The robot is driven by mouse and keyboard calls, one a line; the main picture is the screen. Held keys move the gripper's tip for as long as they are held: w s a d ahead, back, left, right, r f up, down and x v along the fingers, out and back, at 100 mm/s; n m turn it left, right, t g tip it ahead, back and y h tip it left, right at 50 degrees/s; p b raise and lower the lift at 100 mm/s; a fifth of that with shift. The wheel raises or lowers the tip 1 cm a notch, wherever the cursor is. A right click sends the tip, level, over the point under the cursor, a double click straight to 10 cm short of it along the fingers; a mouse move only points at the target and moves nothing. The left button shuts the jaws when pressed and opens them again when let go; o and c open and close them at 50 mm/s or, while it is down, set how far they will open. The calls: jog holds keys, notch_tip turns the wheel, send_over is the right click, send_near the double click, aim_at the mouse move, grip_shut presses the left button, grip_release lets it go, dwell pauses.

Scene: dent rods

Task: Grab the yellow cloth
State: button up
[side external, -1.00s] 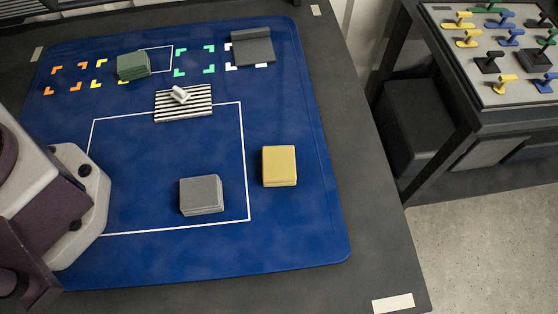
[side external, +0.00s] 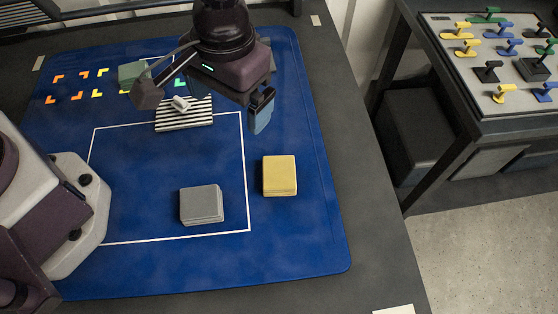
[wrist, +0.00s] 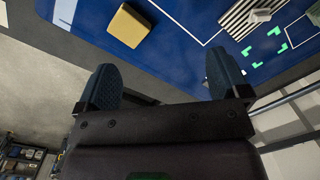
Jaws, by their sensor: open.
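The yellow cloth (side external: 280,175), a folded square stack, lies flat on the blue mat just right of the white outline. In the wrist view the cloth (wrist: 128,25) shows at the top, left of centre, beyond the fingers. My gripper (side external: 262,112) hangs above the mat, up the picture from the cloth and apart from it. In the wrist view the blue fingertips of my gripper (wrist: 163,80) are spread wide with nothing between them.
A grey folded cloth (side external: 201,205) lies left of the yellow one, inside the white outline. A green cloth (side external: 132,74) and a striped pad (side external: 190,118) with a small white object lie farther back. The mat (side external: 300,235) is clear around the yellow cloth. A pegged side table (side external: 450,75) stands right.

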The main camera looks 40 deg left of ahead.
jog(key=w+d+f+n, duration=0.1)
jog(key=d+f+n, duration=0.2)
jog(key=d+f, duration=0.2)
jog(key=n, duration=0.4)
send_over(279, 171)
jog(key=shift+t, duration=0.3)
jog(key=f, duration=0.7)
jog(key=shift+w, duration=0.25)
jog(key=shift+s+f, duration=0.15)
jog(key=shift+f, duration=1.2)
jog(key=shift+s+f, duration=0.1)
jog(key=shift+f, duration=1.25)
jog(key=c, duration=1)
